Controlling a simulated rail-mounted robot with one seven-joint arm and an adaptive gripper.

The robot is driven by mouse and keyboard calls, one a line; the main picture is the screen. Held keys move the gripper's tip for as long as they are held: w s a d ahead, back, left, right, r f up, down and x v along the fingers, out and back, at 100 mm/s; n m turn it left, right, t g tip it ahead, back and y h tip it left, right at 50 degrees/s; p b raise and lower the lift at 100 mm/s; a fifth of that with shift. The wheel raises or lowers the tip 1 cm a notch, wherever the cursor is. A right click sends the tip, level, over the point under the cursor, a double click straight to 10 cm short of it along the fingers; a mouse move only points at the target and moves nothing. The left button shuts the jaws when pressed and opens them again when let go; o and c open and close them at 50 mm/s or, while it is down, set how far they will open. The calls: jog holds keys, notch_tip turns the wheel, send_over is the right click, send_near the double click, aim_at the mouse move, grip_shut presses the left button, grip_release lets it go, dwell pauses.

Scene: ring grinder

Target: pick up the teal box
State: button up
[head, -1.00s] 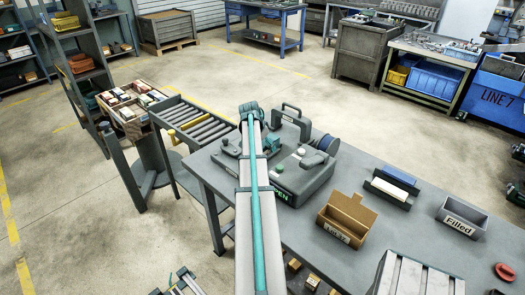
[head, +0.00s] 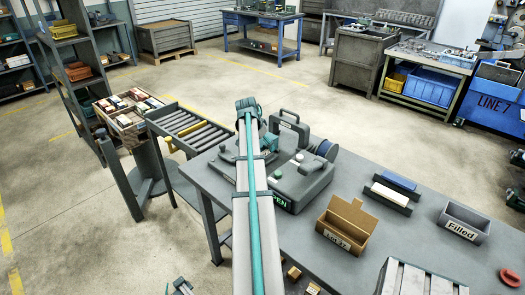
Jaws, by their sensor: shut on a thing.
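I cannot pick out the teal box in the head view. My arm, grey with a teal stripe, rises from the bottom middle and ends in a dark and teal joint above the grinder (head: 300,185). A small teal part shows just right of the arm, over the grinder; I cannot tell what it is. The grinder is a grey machine on the bench with a green-lettered sign, partly covered by my arm. A crate of small red and white boxes (head: 131,108) stands at left.
The bench (head: 400,235) carries an open brown carton (head: 345,226), a holder with a blue and a white block (head: 391,192), a grey "Filled" bin (head: 463,223) and a red object (head: 509,277). A roller conveyor (head: 190,127) lies left of the bench.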

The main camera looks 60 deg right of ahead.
jog(key=a+r, duration=0.1)
jog(key=s+a+r+b, duration=0.1)
jog(key=r, duration=0.1)
jog(key=s+a+r, duration=0.1)
jog(key=shift+s+a+r+b, duration=0.2)
jog(key=shift+a+r+b, duration=0.05)
jog(key=shift+a+b, duration=0.1)
jog(key=s+a+r+b, duration=0.2)
jog(key=s+a+r, duration=0.2)
jog(key=a, duration=0.3)
jog(key=shift+s+a+r, duration=0.2)
jog(key=shift+s, duration=0.15)
